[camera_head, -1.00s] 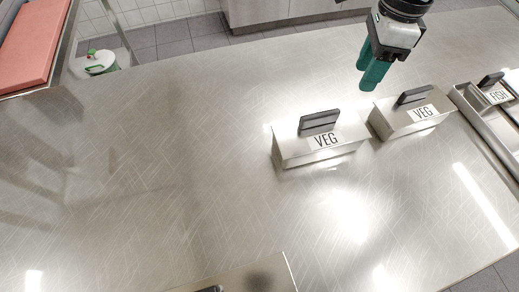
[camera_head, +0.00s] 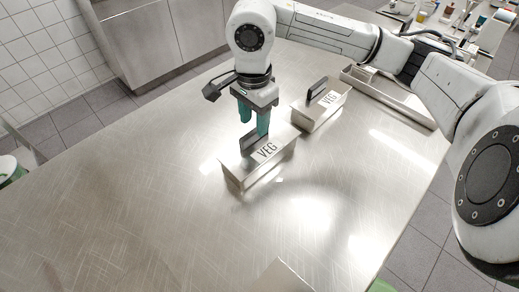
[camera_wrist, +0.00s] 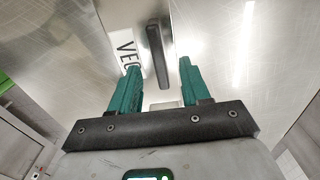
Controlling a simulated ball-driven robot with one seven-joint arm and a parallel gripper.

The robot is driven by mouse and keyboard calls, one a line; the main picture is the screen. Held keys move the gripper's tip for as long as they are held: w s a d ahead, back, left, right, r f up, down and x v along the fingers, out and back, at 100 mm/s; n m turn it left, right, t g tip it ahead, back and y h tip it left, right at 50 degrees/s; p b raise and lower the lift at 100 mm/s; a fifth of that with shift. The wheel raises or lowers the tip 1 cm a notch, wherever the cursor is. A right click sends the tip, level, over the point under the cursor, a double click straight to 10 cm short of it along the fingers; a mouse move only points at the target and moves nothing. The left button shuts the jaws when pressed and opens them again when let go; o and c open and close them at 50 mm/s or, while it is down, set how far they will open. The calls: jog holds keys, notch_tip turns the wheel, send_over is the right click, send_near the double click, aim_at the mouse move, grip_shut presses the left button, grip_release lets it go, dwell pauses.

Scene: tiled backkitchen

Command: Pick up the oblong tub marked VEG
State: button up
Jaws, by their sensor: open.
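Two steel tubs with lids marked VEG and dark bar handles stand on the steel table. The nearer VEG tub (camera_head: 240,172) is oblong, and its handle (camera_head: 253,141) runs along the lid. The other VEG tub (camera_head: 326,112) stands behind it to the right, apart. My gripper (camera_head: 255,125) has green fingers, open and pointing down over the nearer tub. In the wrist view a tub handle (camera_wrist: 155,45) lies between the open fingertips of my gripper (camera_wrist: 159,66), clear of both, beside a partly hidden VEG label (camera_wrist: 126,48). Whether the tips reach below the handle top is unclear.
A long steel tray (camera_head: 400,105) lies at the table's right edge, past the second tub. The steel table (camera_head: 130,190) is clear on the left. A steel box-like edge (camera_head: 280,278) shows at the near side. My arm spans the upper right.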

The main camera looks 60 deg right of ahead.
aim_at(254, 130)
jog(key=shift+f+p, duration=0.5)
jog(key=shift+f, duration=1.55)
grip_shut()
